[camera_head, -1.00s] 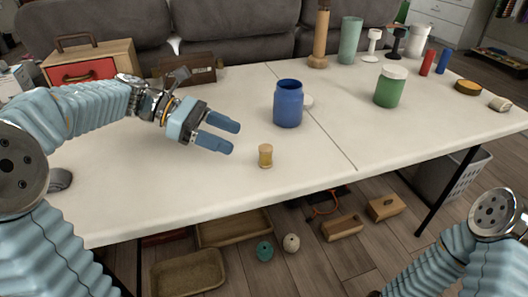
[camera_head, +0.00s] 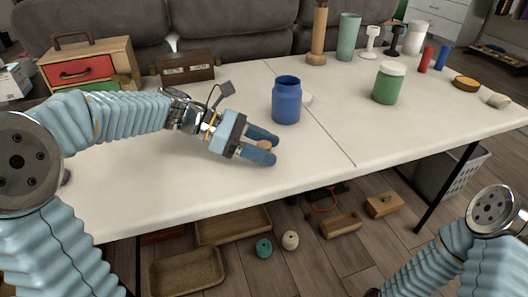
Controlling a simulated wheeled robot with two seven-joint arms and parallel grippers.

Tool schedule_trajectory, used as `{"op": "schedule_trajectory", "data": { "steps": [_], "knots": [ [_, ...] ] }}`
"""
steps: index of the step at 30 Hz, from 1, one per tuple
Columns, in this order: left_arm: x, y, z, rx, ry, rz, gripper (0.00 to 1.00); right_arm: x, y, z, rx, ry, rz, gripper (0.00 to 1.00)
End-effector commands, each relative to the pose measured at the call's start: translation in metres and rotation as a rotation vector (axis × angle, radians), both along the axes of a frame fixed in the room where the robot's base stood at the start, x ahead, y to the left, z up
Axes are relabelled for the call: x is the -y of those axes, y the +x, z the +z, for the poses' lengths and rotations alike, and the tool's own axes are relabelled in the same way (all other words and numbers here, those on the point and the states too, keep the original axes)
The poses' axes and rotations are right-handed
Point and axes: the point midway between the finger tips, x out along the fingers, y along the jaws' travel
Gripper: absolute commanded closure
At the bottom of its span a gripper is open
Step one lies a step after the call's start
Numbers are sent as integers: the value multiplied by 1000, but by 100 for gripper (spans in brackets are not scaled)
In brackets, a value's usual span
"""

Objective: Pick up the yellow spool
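The small yellow spool (camera_head: 264,145) is near the front of the white table, left of the blue jar. Only its tan top shows; the near finger hides the rest. My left gripper (camera_head: 274,150) reaches in from the left, with its two blue fingers on either side of the spool. The fingers look about as far apart as before, so it appears open around the spool. Whether either finger touches it cannot be told. My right gripper is out of view; only part of my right arm shows at lower right.
A blue jar (camera_head: 286,102) stands just behind the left gripper, with a white lid (camera_head: 307,98) beside it. A green jar (camera_head: 388,84) stands further right. The white table (camera_head: 330,165) is bare right of the spool. A small drawer chest (camera_head: 110,62) stands back left.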

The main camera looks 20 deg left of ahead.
Motion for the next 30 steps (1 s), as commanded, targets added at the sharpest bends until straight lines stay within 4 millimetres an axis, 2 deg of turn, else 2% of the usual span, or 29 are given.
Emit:
{"op": "schedule_trajectory", "data": {
  "steps": [1, 6, 9, 20, 26, 30],
  "knots": [
    [0, 0, 0, 0, 0, 0, 56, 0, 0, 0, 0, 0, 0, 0],
    [0, 0, 0, 0, 0, 0, 82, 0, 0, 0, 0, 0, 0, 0],
    [0, 0, 0, 0, 0, 0, 94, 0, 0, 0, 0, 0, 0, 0],
    [0, 0, 5, 1, 0, 0, 94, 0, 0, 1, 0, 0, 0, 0],
    [0, 0, 33, 5, 0, -1, 94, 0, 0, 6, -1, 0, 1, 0],
    [12, -21, 62, 8, 0, -2, 94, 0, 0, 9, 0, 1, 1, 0]
  ]
}}
